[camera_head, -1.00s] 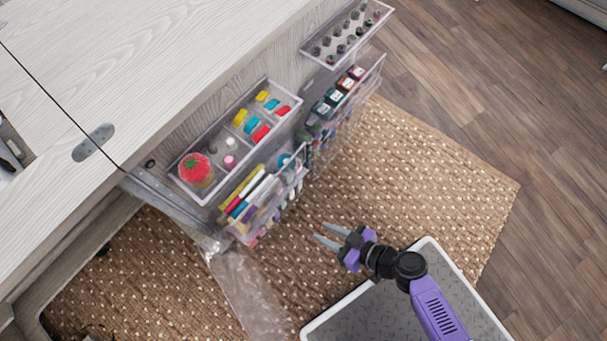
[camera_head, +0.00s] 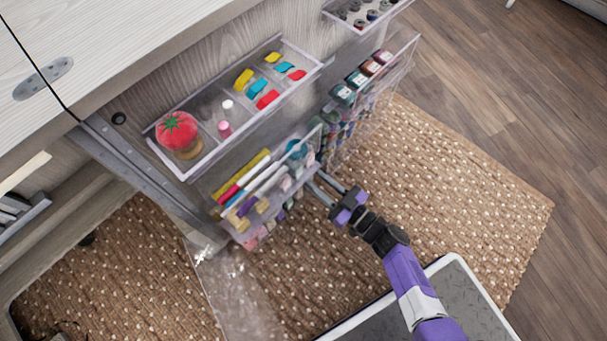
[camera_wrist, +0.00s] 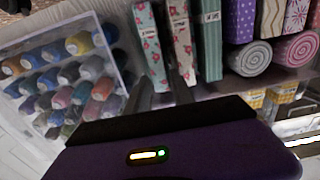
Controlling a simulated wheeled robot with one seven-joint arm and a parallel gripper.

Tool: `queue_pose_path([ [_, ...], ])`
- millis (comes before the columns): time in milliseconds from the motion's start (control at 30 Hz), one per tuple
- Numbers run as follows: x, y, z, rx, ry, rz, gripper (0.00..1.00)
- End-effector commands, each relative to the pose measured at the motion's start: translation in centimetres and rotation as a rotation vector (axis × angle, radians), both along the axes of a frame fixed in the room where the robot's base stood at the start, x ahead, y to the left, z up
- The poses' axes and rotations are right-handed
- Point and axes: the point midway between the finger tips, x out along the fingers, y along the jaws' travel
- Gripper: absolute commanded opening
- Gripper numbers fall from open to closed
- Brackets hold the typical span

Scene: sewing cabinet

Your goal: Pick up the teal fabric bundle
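The teal fabric bundle (camera_wrist: 208,48) stands upright in a row of folded and rolled fabrics in the wrist view, with a pale label on its front. Two floral bundles (camera_wrist: 150,45) (camera_wrist: 181,42) stand to its left and a purple dotted one (camera_wrist: 239,35) to its right. My gripper (camera_wrist: 163,88) is open and empty, its fingers pointing toward the floral bundles, left of the teal one. In the head view my gripper (camera_head: 316,186) is beside the lower clear bin on the cabinet side. I cannot make out the teal bundle clearly there.
A clear rack of thread spools (camera_wrist: 70,75) stands left of the fabrics. Clear bins hang on the cabinet: one with a tomato pincushion (camera_head: 176,130), another with coloured rolls and tools (camera_head: 245,190), and one with bottles (camera_head: 350,90). Open rug (camera_head: 450,190) lies to the right.

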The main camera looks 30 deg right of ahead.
Motion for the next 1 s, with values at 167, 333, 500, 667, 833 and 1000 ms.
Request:
queue_pose_path([
  [167,2.5,0.7,0.0,-0.001,-0.003,0.002,0.29],
  [333,3.4,1.0,0.1,-0.001,-0.001,-0.001,0.29],
  [500,3.4,1.0,0.1,0.000,0.000,-0.002,0.29],
  [667,3.4,1.0,0.1,0.000,0.000,-0.001,0.02],
  [833,3.4,1.0,0.1,0.000,0.000,-0.001,0.00],
  [1000,3.3,1.0,0.2,0.000,0.000,-0.001,0.00],
])
